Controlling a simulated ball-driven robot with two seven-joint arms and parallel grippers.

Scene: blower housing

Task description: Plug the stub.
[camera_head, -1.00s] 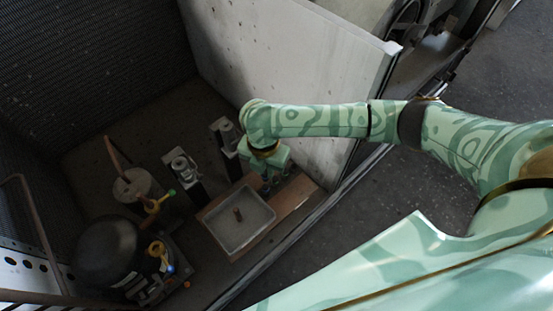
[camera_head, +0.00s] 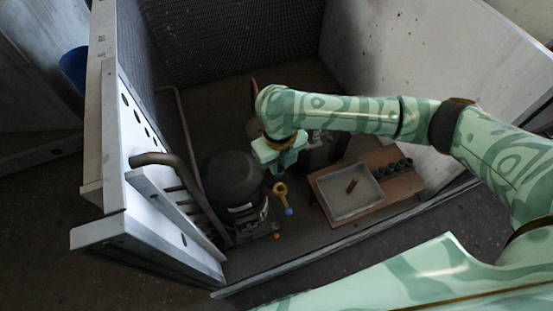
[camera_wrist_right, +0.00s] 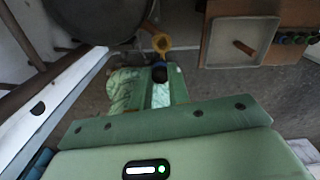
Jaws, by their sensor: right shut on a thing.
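My right gripper (camera_head: 283,168) is over the floor of the housing, beside the black compressor (camera_head: 232,178) and above a yellow fitting (camera_head: 280,189) with a blue end. In the right wrist view a small dark plug (camera_wrist_right: 160,74) shows between its fingers, and the gripper (camera_wrist_right: 158,84) is shut on it. The yellow fitting (camera_wrist_right: 157,43) appears just beyond the plug; I cannot tell whether they touch. I cannot pick out the stub for certain. Several dark plugs (camera_head: 394,165) stand on a brown board (camera_head: 405,186). My left gripper is not in view.
A pale tray (camera_head: 345,213) on the board holds a short copper-brown piece (camera_head: 351,186). A bent brown pipe (camera_head: 185,175) rises left of the compressor. The white panel (camera_head: 125,130) bounds the left side and a grey wall (camera_head: 400,60) the right.

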